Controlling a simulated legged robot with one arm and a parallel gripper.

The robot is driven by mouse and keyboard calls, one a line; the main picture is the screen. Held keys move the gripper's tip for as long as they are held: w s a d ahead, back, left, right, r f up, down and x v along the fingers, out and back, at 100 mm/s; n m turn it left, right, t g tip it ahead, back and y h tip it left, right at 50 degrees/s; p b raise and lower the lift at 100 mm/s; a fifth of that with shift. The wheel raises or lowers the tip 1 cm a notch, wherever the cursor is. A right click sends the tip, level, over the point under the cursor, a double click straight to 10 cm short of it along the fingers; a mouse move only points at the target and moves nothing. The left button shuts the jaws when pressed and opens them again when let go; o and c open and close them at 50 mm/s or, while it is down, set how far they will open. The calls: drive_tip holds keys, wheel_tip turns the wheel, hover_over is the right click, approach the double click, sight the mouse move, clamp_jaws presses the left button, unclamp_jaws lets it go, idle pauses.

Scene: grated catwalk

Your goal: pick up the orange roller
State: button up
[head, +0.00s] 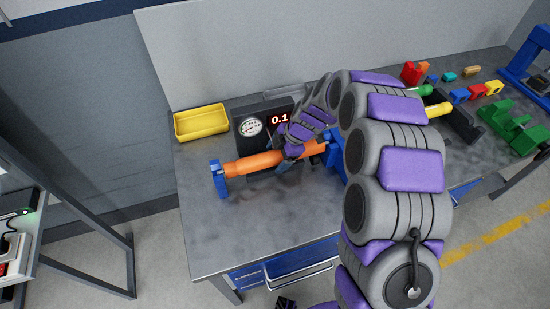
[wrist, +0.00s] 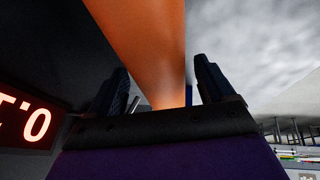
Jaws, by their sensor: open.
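The orange roller (head: 255,162) lies level across two blue supports, a left one (head: 219,179) and a right one (head: 334,152), on the grey workbench. My gripper (head: 290,155) is at the roller's middle to right part, and my purple and grey arm reaches in from the right. In the wrist view the roller (wrist: 152,45) passes between the two dark fingers of my gripper (wrist: 163,88). The fingers stand apart on either side of it, with a visible gap at the left finger. My arm hides part of the right support.
A gauge box (head: 250,128) with a red display reading 0.1 stands close behind the roller. A yellow tray (head: 201,123) sits at the back left. Coloured blocks (head: 477,91) and a green part (head: 515,130) lie at the right. The bench front (head: 240,225) is clear.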

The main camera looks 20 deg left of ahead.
drive_tip(key=c, duration=1.5)
drive_tip(key=shift+r, duration=0.1)
clamp_jaws()
drive_tip(key=shift+r, duration=0.1)
